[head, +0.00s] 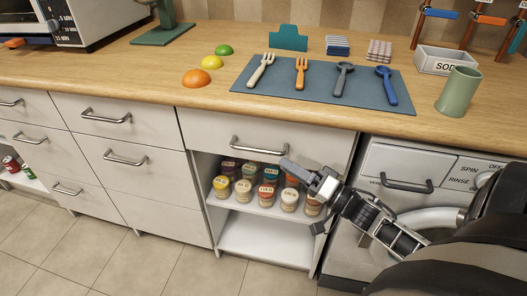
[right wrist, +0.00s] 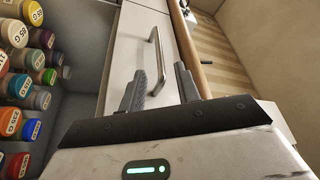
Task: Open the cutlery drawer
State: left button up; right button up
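The drawer above the open spice shelf has a plain white front (head: 305,136) and a silver bar handle (head: 258,146). It looks closed. My right gripper (head: 292,170) is just below and right of this handle in the head view. In the right wrist view, its two fingers (right wrist: 161,88) are apart with nothing between them. The handle (right wrist: 155,52) lies ahead of the fingertips, roughly in line with the gap, and appears apart from them. My left gripper is not in view.
Spice jars (head: 266,184) stand on the shelf below the drawer. A washing machine (head: 405,178) is to the right and more drawers (head: 120,128) to the left.

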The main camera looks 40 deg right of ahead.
aim_at(263, 150)
jog(key=x, duration=0.8)
jog(key=shift+s, duration=0.1)
grip_shut()
